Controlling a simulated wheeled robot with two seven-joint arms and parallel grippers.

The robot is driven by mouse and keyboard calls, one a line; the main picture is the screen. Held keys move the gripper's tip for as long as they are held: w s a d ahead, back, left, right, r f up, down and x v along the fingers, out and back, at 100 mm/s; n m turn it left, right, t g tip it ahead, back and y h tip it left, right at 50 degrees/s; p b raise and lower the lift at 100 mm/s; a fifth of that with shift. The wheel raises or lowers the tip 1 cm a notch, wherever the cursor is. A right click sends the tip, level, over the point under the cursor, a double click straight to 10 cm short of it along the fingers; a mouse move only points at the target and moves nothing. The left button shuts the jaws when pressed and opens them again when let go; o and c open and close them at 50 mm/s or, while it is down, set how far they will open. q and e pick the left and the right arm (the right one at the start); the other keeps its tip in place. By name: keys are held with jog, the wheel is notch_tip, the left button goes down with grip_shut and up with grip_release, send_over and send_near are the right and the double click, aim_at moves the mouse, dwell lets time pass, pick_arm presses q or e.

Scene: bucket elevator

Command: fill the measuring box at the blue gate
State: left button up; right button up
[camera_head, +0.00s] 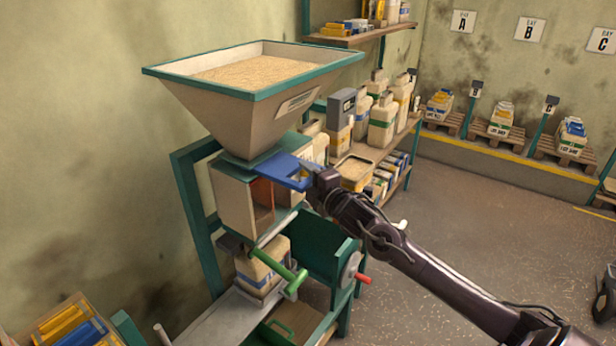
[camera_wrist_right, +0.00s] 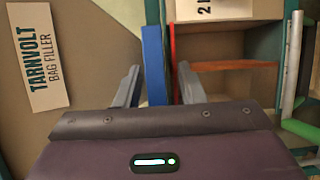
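The blue gate (camera_head: 285,172) is a flat plate sticking out under the teal-rimmed hopper (camera_head: 205,100), which holds grain. Below it is a beige box with an orange-red inside (camera_head: 262,198), apparently the measuring box; no grain is visible in it. My right gripper (camera_head: 318,180) is at the outer end of the blue gate. In the right wrist view, its fingers (camera_wrist_right: 160,85) are apart, with the blue gate (camera_wrist_right: 153,60) edge-on between them. Gaps show beside the plate, so the gripper looks open. My left gripper is not in view.
A bag (camera_head: 262,272) stands below the box, behind a green-handled lever (camera_head: 295,284). A crank with a red handle (camera_head: 363,279) is at the right. The floor (camera_head: 470,225) at right is mostly clear.

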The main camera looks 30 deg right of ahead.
jog(key=shift+s+d, duration=0.1)
jog(key=shift+s, duration=0.3)
jog(key=shift+s+f, duration=0.15)
jog(key=shift+s, duration=0.1)
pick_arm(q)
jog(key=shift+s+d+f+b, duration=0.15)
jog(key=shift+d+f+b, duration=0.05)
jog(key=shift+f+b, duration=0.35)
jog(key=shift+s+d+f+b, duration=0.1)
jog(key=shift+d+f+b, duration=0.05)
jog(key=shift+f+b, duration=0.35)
pick_arm(e)
jog(key=s, duration=0.7)
jog(key=shift+r, duration=0.2)
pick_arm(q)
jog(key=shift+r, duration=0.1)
pick_arm(e)
jog(key=shift+c, duration=0.2)
